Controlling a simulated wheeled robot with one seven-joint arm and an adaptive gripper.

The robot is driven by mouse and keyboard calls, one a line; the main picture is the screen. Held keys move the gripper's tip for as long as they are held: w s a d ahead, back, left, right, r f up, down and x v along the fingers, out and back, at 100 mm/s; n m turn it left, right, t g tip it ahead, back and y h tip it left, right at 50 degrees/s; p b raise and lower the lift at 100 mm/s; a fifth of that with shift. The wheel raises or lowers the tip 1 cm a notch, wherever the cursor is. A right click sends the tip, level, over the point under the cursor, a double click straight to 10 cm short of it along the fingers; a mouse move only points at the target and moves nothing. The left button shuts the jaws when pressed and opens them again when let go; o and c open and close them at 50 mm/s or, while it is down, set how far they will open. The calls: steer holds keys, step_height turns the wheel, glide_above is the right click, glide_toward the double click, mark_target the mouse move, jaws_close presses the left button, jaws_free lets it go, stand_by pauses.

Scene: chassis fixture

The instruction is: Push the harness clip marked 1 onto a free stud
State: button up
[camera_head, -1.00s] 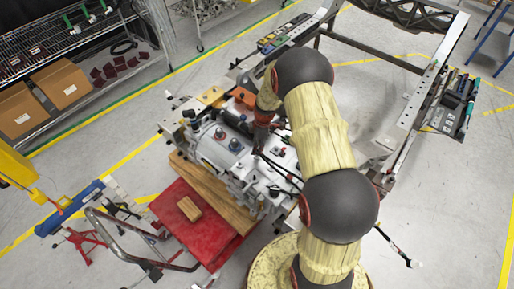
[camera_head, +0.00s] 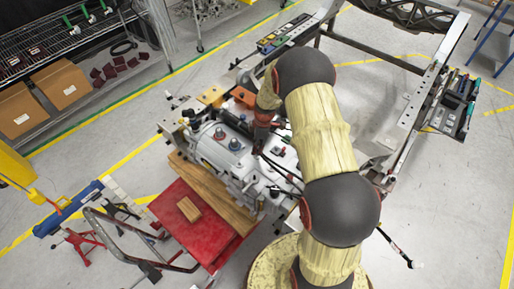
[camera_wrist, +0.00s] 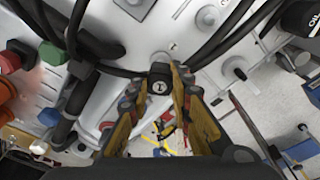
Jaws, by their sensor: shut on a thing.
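In the wrist view, the harness clip marked 1 (camera_wrist: 159,86) is a small black piece with a white ring and number. My gripper (camera_wrist: 162,92) is shut on it, with one yellow-and-black finger on each side. The clip sits close to a round grey post (camera_wrist: 161,60) on the light housing; I cannot tell whether they touch. In the head view, my gripper (camera_head: 262,136) is over the housing, and the clip is hidden there.
Black hoses (camera_wrist: 215,40) cross the housing around my fingers. In the head view, the silver housing (camera_head: 222,150) rests beside a red platform (camera_head: 180,212) with a wood block (camera_head: 188,209).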

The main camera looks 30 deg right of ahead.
steer(key=shift+f, duration=0.2)
stand_by(0.3)
steer(key=shift+f+b, duration=0.8)
steer(key=shift+b, duration=0.1)
steer(key=shift+f+b, duration=0.45)
steer(key=shift+f, duration=0.05)
steer(key=shift+c, duration=0.2)
steer(key=o, duration=0.9)
steer(key=shift+r+p, duration=1.3)
steer(key=shift+r, duration=1.75)
